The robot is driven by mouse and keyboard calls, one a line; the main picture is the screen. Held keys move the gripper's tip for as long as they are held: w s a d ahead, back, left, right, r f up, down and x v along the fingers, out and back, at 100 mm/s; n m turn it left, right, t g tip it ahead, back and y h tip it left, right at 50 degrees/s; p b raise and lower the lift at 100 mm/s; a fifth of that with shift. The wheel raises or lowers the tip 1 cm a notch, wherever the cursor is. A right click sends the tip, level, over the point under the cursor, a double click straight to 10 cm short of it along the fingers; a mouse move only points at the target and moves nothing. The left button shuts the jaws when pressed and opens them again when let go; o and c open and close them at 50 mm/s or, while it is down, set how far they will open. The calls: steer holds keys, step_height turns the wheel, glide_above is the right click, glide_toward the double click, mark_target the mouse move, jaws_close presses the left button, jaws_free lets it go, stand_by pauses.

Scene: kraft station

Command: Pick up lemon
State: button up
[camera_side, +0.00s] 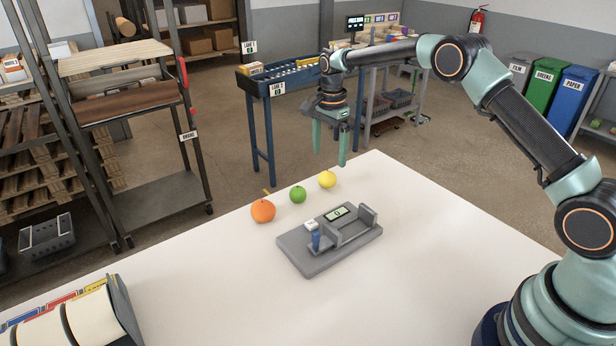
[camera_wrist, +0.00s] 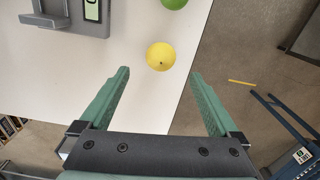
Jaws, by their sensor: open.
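A yellow lemon (camera_side: 327,180) rests on the white table near its far edge, at the right end of a row of fruit. In the wrist view the lemon (camera_wrist: 160,56) lies just beyond the fingertips, roughly centred between them. My gripper (camera_side: 330,158) is open and empty, pointing down above the far edge of the table, close to the lemon. In the wrist view my gripper (camera_wrist: 160,75) shows its two green fingers wide apart. No contact with the lemon shows.
A green fruit (camera_side: 298,194) sits left of the lemon, and an orange (camera_side: 263,211) further left. A grey fixture (camera_side: 300,258) with a small display stands nearer on the table (camera_side: 430,230). A roller conveyor (camera_side: 285,78) stands behind. The table's right side is clear.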

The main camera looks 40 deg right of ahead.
mark_target(327, 171)
step_height(327, 171, down, 9)
steer(key=shift+a+r, duration=0.1)
steer(key=shift+r, duration=0.05)
stand_by(0.4)
steer(key=c, duration=1.5)
